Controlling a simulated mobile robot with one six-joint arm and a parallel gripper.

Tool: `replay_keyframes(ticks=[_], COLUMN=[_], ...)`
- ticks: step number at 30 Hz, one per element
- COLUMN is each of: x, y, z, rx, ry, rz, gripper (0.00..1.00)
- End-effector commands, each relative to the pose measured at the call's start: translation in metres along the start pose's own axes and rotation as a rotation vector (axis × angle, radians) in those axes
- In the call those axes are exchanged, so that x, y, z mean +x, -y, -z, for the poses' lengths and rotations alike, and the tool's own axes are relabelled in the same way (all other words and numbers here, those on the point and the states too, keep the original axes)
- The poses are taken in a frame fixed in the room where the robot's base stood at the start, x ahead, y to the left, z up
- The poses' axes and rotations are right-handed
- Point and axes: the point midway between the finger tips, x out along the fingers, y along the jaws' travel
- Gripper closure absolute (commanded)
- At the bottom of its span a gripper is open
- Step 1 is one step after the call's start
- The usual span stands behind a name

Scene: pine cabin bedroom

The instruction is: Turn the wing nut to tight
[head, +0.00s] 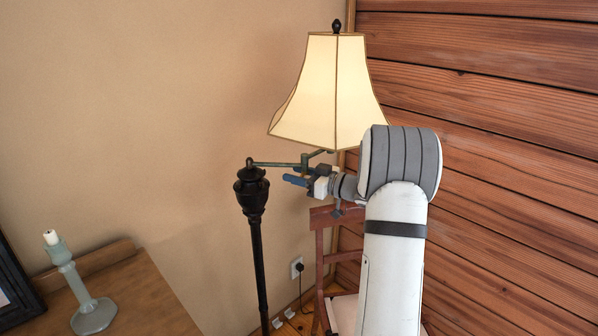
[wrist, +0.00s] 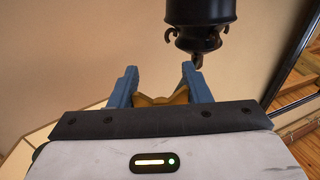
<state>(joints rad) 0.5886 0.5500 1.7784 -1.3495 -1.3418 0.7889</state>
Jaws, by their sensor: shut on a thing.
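The floor lamp has a black post (head: 253,220), a jointed dark swing arm (head: 275,164) and a lit cream shade (head: 335,90). In the head view my gripper (head: 294,180), with blue fingers, is at the swing arm, just below the shade and right of the post top. In the wrist view a brass wing nut (wrist: 170,98) sits between the blue fingers of my gripper (wrist: 159,74), which is shut on it. The fingers hide parts of it. In the head view I cannot make out the wing nut. Its tightness cannot be told.
The black post top (wrist: 200,22) is close beyond the fingers in the wrist view. A red-brown chair (head: 322,222) stands below the arm. A wooden dresser (head: 140,300) at lower left bears a candlestick (head: 80,290). A plank wall (head: 510,150) is at right.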

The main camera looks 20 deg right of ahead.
Motion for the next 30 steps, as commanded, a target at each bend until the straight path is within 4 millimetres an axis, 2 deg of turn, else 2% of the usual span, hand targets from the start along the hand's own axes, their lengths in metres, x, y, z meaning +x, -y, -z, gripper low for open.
replay_keyframes(ticks=[14, 15, 22, 30], x=[-0.0002, -0.0003, -0.0003, -0.0022], y=[-0.0002, -0.0002, -0.0002, -0.0005], z=[0.0008, 0.0008, 0.0005, 0.0001], rx=[-0.002, -0.002, -0.001, -0.001], ry=[-0.002, -0.002, -0.001, -0.001], rz=[0.014, 0.014, 0.013, 0.012], gripper=[0.79, 0.54, 0.35, 0.35])
